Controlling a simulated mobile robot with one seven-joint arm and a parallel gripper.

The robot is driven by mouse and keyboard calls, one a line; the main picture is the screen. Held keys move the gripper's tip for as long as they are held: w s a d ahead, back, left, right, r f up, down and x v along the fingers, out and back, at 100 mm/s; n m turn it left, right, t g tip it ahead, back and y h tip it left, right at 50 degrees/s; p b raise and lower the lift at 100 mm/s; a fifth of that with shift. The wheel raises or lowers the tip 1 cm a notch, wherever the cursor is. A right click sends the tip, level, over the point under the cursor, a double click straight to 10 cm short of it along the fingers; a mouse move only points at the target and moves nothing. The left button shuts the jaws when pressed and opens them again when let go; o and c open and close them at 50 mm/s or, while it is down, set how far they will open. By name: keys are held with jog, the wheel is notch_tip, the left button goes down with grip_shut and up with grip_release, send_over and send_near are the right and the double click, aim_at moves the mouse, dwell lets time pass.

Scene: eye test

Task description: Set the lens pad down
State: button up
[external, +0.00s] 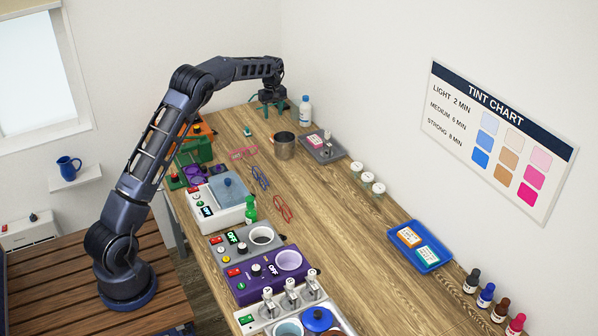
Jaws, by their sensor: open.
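My gripper (273,108) is at the far end of the workbench (345,220), left of a white bottle with a blue cap (305,110). Its green fingers are apart, low over the wood. I see nothing between them, though the view is small. I cannot tell for sure which thing is the lens pad. A small teal object (247,131) lies on the bench left of the gripper. A pink-and-white item (315,142) lies on a grey tray (334,155) to the right.
A metal pot (284,148) stands just in front of the gripper. Eyeglasses (283,209) lie mid-bench. Machines with displays, such as a purple one (248,290), line the left edge. White-lidded jars (367,178) and a blue tray (432,264) stand right. Bare wood lies between.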

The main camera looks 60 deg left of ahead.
jog(key=s+d+r+m+t, duration=0.15)
jog(key=s+d+r, duration=0.25)
jog(key=d+r, duration=0.4)
jog(key=s+d+r+m, duration=0.3)
jog(key=s+d+r, duration=0.1)
jog(key=d+r, duration=0.45)
jog(key=s+d+r+m, duration=0.4)
jog(key=s+d+r, duration=0.3)
jog(key=s+d, duration=0.6)
jog(key=s+d+r+m+t, duration=0.15)
jog(key=s+d+m, duration=0.25)
jog(key=s+d, duration=0.9)
jog(key=s+d+f+m, duration=0.2)
jog(key=s+f, duration=0.1)
jog(key=s, duration=0.6)
jog(key=s+d+f+m+t, duration=0.1)
jog(key=s+d+f+m, duration=0.1)
jog(key=s, duration=0.7)
notch_tip(320, 180, down, 2)
jog(key=shift+s+d+f+m+t, duration=0.2)
jog(key=shift+s+m+t, duration=0.15)
jog(key=shift+m, duration=0.3)
